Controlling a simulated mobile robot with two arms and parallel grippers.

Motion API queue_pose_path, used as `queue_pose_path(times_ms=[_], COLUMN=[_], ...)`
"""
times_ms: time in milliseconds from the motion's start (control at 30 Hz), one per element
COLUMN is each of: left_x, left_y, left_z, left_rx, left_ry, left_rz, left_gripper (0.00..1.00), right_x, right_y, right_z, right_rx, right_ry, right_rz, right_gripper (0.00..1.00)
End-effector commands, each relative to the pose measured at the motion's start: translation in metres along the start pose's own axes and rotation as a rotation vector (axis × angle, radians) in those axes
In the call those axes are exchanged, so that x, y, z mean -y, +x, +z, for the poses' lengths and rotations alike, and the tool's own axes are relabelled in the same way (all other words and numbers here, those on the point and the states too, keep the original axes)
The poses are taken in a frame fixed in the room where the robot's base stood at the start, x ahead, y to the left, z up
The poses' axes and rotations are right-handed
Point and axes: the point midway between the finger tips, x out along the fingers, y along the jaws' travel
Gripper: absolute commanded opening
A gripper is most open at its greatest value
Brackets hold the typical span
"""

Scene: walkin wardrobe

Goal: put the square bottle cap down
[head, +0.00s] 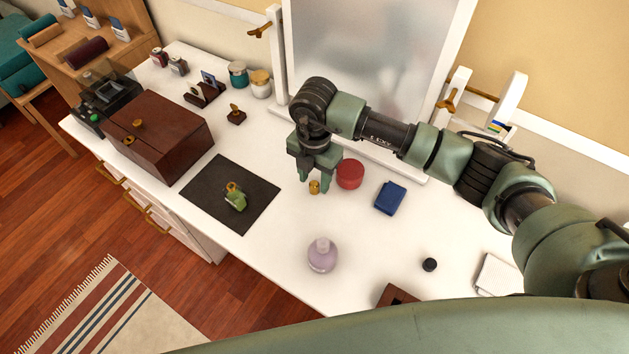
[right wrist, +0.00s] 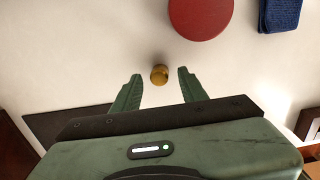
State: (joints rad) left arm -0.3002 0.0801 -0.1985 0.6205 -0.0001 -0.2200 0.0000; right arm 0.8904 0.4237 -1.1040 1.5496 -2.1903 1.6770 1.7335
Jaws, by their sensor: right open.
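A small gold cap (head: 314,187) is on the white table top, left of a round red box (head: 349,174). It also shows in the right wrist view (right wrist: 159,75), where it looks round from above. My right gripper (head: 314,180) is over it, pointing down. Its fingers (right wrist: 159,82) are open on either side of the cap, with a gap showing on both sides. A green bottle (head: 236,200) with a gold neck stands on a dark mat (head: 205,192) to the left. My left gripper is not in view.
A blue folded cloth (head: 390,198) lies right of the red box. A lilac bottle (head: 322,256) and a small black item (head: 430,264) are nearer me. A brown wooden box (head: 165,130) is at left. A mirror (head: 365,65) stands behind. The table between mat and lilac bottle is clear.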

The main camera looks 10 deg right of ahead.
Motion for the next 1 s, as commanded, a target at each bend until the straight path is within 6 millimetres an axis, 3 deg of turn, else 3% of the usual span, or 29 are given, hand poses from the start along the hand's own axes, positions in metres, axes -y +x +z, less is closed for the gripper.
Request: queue_pose_path(times_ms=[300,500,1000], left_x=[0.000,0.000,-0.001], left_y=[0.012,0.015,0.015], left_z=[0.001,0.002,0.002], left_rx=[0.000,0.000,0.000], left_ry=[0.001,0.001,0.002], left_rz=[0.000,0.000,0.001], left_gripper=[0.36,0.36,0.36], right_x=[-0.001,0.000,0.000], right_y=[-0.067,-0.095,-0.104], right_z=[0.001,0.000,0.000], right_rx=[0.002,0.001,0.000], right_ry=[-0.002,-0.001,-0.001], right_rz=[0.003,0.001,-0.001], right_gripper=[0.43,0.43,0.43])
